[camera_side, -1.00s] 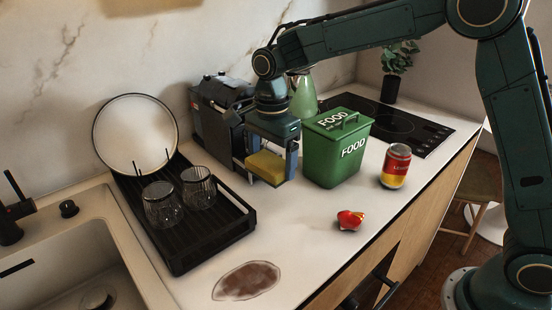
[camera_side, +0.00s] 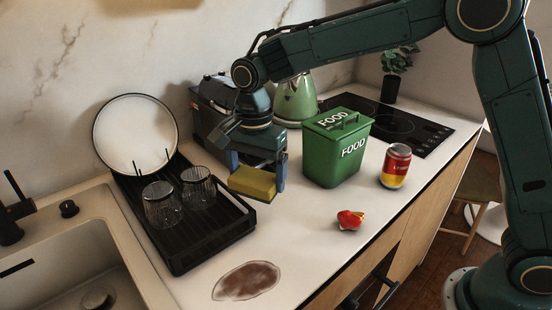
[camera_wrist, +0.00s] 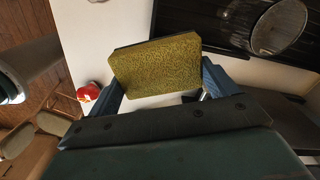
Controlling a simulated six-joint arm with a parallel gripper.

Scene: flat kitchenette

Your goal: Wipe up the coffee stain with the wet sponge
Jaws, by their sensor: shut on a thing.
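A yellow sponge (camera_side: 252,183) is held between the two fingers of my gripper (camera_side: 254,176), raised above the counter just right of the dish rack. In the wrist view the sponge (camera_wrist: 158,66) fills the space between the blue fingers of my gripper (camera_wrist: 160,88). The brown coffee stain (camera_side: 246,280) lies flat on the counter near its front edge, below and in front of the sponge. The stain does not show in the wrist view.
A black dish rack (camera_side: 213,243) with two glasses and a plate stands left of my gripper. Bare counter lies between rack and wrapper.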

